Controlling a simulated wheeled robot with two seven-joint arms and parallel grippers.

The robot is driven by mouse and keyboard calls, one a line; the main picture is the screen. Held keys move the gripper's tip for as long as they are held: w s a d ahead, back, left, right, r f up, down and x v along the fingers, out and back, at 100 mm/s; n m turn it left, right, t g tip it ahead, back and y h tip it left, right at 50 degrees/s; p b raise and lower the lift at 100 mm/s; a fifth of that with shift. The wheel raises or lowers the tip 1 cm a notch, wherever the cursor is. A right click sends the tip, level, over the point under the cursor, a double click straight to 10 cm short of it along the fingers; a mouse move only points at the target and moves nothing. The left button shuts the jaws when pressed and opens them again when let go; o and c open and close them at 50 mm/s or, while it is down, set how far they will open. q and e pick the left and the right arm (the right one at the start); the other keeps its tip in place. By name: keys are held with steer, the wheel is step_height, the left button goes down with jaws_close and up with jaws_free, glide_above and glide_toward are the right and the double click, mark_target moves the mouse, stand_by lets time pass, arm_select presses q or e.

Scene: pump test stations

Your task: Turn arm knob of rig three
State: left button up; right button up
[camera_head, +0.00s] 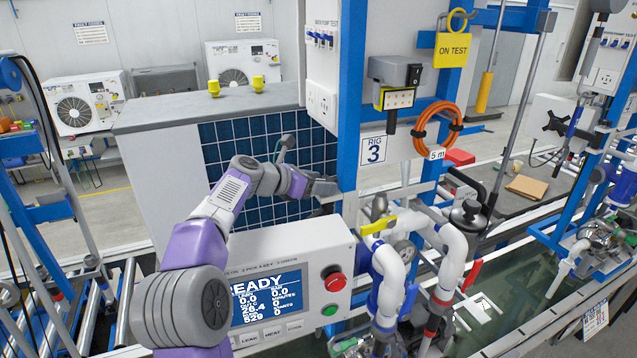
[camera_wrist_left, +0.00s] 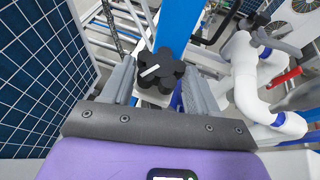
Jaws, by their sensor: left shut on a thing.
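The black lobed arm knob (camera_wrist_left: 158,70) with a white pointer line is in the wrist view, beside the blue post of rig three. Its pointer lies slightly tilted from level, rising to the right. My left gripper (camera_head: 328,187) reaches in from the left at the blue post (camera_head: 350,95), below and left of the "RIG 3" sign (camera_head: 373,151). In the head view the gripper hides the knob. My right gripper is in neither view.
A control panel (camera_head: 290,284) reading READY, with a red button (camera_head: 334,280), sits below my left arm. White pipes (camera_head: 390,275) with a yellow-handled valve (camera_head: 378,224) stand right of the gripper.

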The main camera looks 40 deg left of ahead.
arm_select(q)
steer(key=shift+c, duration=0.7)
steer(key=shift+w+a+r+m+h+p, duration=0.1)
steer(key=shift+a+m+h+p, duration=0.1)
steer(key=shift+m+h+p, duration=0.65)
steer(key=o, duration=1.1)
steer(key=shift+c, duration=0.2)
steer(key=v, duration=0.7)
steer(key=shift+r+b, duration=0.15)
steer(key=shift+b, duration=0.25)
steer(key=shift+a, duration=0.1)
